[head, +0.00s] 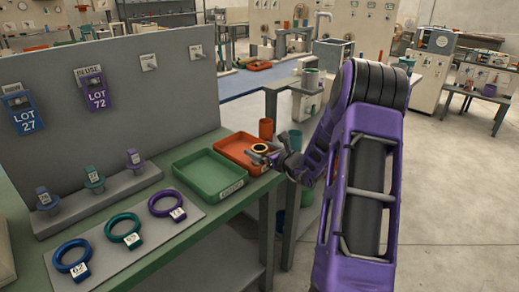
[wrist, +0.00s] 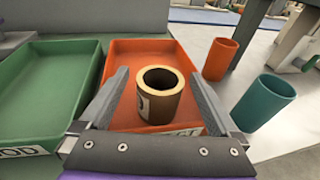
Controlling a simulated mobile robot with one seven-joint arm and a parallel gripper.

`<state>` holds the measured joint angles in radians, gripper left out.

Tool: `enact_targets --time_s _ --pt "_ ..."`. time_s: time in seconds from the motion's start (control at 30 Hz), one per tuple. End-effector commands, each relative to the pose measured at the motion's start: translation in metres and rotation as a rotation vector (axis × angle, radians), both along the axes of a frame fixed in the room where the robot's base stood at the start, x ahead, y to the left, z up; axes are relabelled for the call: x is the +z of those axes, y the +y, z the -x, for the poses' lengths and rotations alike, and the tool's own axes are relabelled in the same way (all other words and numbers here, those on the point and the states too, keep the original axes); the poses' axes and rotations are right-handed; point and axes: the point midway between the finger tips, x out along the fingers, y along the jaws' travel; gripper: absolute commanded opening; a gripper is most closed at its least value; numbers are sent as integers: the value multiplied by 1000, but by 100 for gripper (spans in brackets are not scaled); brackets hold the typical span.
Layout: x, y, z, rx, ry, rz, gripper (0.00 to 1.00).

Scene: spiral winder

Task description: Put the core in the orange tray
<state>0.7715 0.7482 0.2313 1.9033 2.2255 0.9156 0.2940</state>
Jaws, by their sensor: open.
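The core (wrist: 160,103), a short tan-brown hollow cylinder with a white label partly visible, stands upright in the orange tray (wrist: 150,50). My gripper (wrist: 159,78) is open, with one finger on each side of the core and a visible gap on both sides. In the head view the core (head: 260,148) shows as a small ring over the orange tray (head: 232,145), beside my gripper (head: 267,156). The core's underside is hidden, so its contact with the tray floor is not directly seen.
A green tray (head: 207,172) sits left of the orange one. An orange cup (wrist: 220,59) and a teal cup (wrist: 262,103) stand to the right. Blue, green and purple rings (head: 166,203) lie on a grey board, with a grey upright panel (head: 110,85) behind.

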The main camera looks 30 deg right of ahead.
Motion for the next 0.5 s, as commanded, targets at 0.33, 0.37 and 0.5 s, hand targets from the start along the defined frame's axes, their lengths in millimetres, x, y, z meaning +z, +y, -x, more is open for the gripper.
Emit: enact_targets --time_s 0.33,0.37,0.5 --pt "16 -12 74 -4 0 1 97" --pt "17 -13 79 -4 1 0 97" --pt "20 -16 97 -4 0 1 97"
